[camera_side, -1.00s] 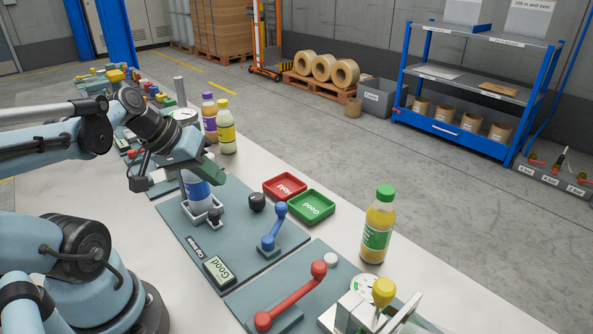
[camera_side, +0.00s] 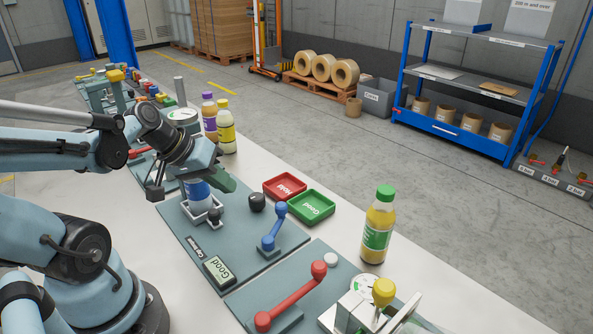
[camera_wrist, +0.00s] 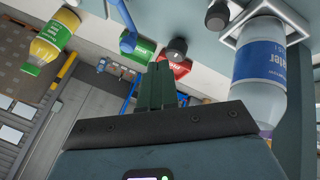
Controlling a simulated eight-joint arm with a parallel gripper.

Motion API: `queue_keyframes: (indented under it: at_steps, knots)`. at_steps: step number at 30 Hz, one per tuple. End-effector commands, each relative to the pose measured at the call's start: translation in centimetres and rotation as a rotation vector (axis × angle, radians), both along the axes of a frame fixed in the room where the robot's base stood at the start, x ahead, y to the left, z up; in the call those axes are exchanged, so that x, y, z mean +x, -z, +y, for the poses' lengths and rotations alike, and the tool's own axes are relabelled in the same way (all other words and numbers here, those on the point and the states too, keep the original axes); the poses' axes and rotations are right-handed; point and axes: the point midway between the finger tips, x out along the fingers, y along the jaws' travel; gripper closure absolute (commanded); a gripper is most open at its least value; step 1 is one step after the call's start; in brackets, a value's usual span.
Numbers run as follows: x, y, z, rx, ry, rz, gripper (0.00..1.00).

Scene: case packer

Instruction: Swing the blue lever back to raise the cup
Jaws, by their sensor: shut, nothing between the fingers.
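The blue lever (camera_side: 271,229) stands on the grey station plate, its round knob up. In the wrist view the blue lever (camera_wrist: 128,40) shows in part at the top. A water bottle (camera_side: 197,192) with a blue label sits in a white square holder (camera_side: 214,212); the wrist view shows the bottle (camera_wrist: 260,65) and holder (camera_wrist: 272,8) at right. I cannot tell which part is the cup. My gripper (camera_side: 226,182) is shut and empty, above the plate beside the bottle, hiding its top. It is apart from the lever, which is lower right. The fingers (camera_wrist: 158,85) are together in the wrist view.
A black knob (camera_side: 257,202) stands between my gripper and the lever. Red (camera_side: 285,187) and green (camera_side: 312,205) trays lie behind. A red lever (camera_side: 292,297) and a juice bottle (camera_side: 377,228) are to the right.

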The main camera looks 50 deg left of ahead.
Motion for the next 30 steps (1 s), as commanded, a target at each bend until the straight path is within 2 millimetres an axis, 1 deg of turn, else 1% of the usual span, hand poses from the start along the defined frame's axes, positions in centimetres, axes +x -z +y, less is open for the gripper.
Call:
queue_keyframes:
  at_steps: [6, 26, 30]
  knots:
    - [1.1, 1.5, -0.3, 0.001, 0.001, 0.0, 1.0]
    - [3.8, 5.4, -0.9, 0.0, 0.0, 0.0, 1.0]
    - [4.9, 5.4, -2.5, 0.001, 0.006, 0.0, 1.0]
